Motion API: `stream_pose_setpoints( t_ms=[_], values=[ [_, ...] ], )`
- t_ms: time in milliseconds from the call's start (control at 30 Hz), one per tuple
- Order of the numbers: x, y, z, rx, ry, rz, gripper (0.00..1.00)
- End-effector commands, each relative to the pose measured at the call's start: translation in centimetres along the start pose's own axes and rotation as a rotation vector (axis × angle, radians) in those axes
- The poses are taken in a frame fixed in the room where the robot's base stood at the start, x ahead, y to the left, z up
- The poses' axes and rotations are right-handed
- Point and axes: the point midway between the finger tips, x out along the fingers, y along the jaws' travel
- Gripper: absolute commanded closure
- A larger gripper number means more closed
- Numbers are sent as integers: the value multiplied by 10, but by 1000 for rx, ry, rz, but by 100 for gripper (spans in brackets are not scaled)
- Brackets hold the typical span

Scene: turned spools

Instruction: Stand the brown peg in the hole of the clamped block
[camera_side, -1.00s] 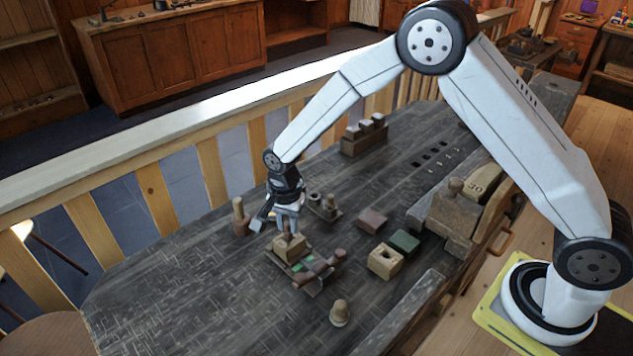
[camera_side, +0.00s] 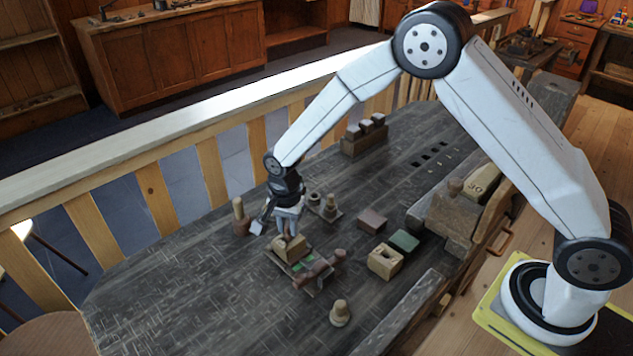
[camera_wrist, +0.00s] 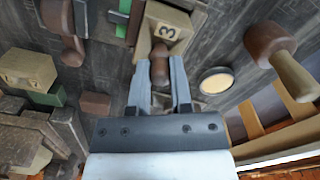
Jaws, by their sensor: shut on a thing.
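The clamped block (camera_side: 287,250) is light wood and sits in a low fixture with green pads (camera_side: 318,267) and a brown screw handle (camera_side: 336,259). In the wrist view the block (camera_wrist: 179,17) carries a dark "3". My gripper (camera_side: 287,237) is directly above the block, pointing down. The wrist view shows its fingers (camera_wrist: 160,70) shut on the brown peg (camera_wrist: 160,66), which overlaps the block's top in the picture. The peg shows only as a small brown patch between the fingers in the side view. The hole is hidden, and I cannot tell whether the peg's lower end is inside it.
A brown spool with a light stem (camera_side: 240,218) stands left of my gripper. A light block with a hole (camera_side: 385,262), a green block (camera_side: 404,240) and a brown block (camera_side: 372,220) lie to the right. A small wooden knob (camera_side: 340,313) stands in front. The left tabletop is clear.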

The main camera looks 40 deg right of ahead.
Motion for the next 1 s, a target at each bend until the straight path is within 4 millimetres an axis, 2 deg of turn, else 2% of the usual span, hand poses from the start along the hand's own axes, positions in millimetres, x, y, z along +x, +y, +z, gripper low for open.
stream_pose_setpoints(
  t_ms=[267,300,367,400,433,1000],
  values=[
    [0,0,0,0,0,0,100],
    [0,0,0,0,0,0,71],
    [0,0,0,0,0,0,52],
    [0,0,0,0,0,0,39],
    [0,0,0,0,0,0,33],
    [-7,0,0,0,0,0,33]
  ],
)
